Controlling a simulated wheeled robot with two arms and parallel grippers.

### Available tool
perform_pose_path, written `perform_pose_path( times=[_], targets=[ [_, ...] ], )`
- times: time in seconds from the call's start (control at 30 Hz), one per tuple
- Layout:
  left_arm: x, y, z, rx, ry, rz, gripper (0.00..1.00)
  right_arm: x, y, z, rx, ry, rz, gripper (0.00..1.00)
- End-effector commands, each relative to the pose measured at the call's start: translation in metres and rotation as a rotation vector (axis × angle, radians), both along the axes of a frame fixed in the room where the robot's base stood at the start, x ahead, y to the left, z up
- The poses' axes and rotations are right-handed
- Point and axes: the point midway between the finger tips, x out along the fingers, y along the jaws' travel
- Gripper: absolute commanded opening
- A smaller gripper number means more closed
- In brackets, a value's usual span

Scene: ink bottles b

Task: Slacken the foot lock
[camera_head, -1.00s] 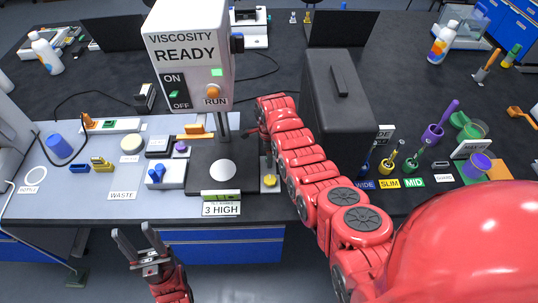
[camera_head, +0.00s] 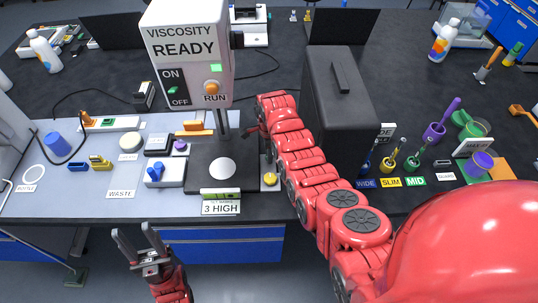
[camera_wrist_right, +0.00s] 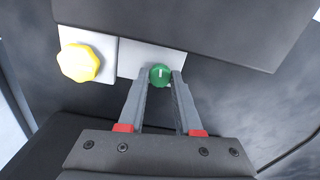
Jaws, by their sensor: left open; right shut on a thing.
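The viscosity meter (camera_head: 187,73) reads READY and stands on a post above a dark base plate (camera_head: 200,178). In the right wrist view a round green knob (camera_wrist_right: 160,75) with a white mark is between the tips of my right gripper (camera_wrist_right: 159,84), which is shut on it. A yellow knob (camera_wrist_right: 79,62) sits on a pale block to its left; a yellow knob also shows beside the base in the head view (camera_head: 270,179). The green knob is hidden in the head view. My left gripper (camera_head: 137,242) is open and empty in front of the table edge.
A black case (camera_head: 340,110) stands close to the right of my right arm. A green level strip (camera_head: 220,194) lies at the base's front, above a 3 HIGH label (camera_head: 221,208). A white block with blue knobs (camera_head: 163,176) is left of the base.

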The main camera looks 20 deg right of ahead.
Motion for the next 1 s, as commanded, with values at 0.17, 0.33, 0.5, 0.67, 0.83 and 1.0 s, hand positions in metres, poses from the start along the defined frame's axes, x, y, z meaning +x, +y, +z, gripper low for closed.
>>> perform_pose_path(
  times=[0.17,0.33,0.5,0.67,0.83,1.0],
  targets=[
    [0.0,0.0,-0.021,0.0,0.0,0.0,0.5,0.002,0.0,-0.005,0.0,-0.005,0.134,0.0],
    [0.0,0.0,-0.041,0.0,0.0,0.0,0.5,0.002,0.0,-0.006,0.0,-0.005,0.293,0.0],
    [0.0,0.0,-0.061,0.0,0.0,0.0,0.5,0.002,-0.001,-0.005,-0.002,-0.006,0.454,0.0],
    [0.0,0.0,-0.077,0.0,0.0,0.0,0.5,0.002,-0.001,-0.005,-0.003,-0.006,0.606,0.0],
    [0.0,0.0,-0.09,0.0,0.0,0.0,0.5,0.002,0.0,-0.003,-0.003,-0.007,0.768,0.0],
    [0.0,0.0,-0.095,0.0,0.0,0.0,0.5,0.002,0.0,-0.001,-0.001,-0.005,0.925,0.0]
  ],
)
